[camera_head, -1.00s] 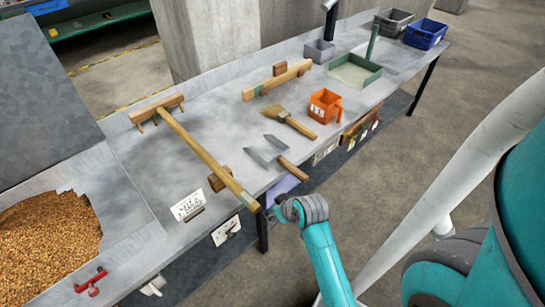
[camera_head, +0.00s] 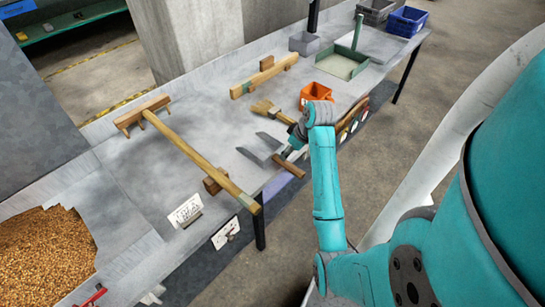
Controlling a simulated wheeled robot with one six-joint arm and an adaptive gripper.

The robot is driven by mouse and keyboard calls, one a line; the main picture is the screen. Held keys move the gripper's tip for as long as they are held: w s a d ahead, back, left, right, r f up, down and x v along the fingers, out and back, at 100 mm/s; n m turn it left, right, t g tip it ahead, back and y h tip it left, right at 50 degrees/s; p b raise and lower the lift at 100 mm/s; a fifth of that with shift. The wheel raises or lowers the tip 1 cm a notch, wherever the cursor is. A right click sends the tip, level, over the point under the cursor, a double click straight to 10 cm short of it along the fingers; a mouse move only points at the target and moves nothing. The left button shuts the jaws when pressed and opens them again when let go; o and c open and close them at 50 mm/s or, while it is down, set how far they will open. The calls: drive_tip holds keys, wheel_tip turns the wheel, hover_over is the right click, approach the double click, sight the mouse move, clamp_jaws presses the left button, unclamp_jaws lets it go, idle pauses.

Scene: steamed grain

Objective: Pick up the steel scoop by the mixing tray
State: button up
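A tool with grey steel sides (camera_head: 250,154) and a short wooden handle, seemingly the steel scoop, lies on the grey metal bench near its front edge. Its handle points right toward the edge. My gripper (camera_head: 289,152) is at the handle, partly hidden by my wrist. I cannot tell whether its fingers touch the handle or are closed. A shallow green tray (camera_head: 343,65) with an upright green post stands farther back on the bench. I cannot tell whether it is the mixing tray.
A wooden rake (camera_head: 190,150) lies left of the scoop. A brush (camera_head: 265,108) and an orange scoop (camera_head: 316,92) lie behind it, partly covered by my arm. Grain (camera_head: 45,250) fills the left end.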

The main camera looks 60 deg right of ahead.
sight(273, 155)
drive_tip(key=shift+a+x, duration=0.2)
drive_tip(key=shift+x, duration=1.6)
drive_tip(key=shift+a+x, duration=0.2)
drive_tip(key=shift+x, duration=1.6)
drive_tip(key=shift+w, duration=0.1)
clamp_jaws()
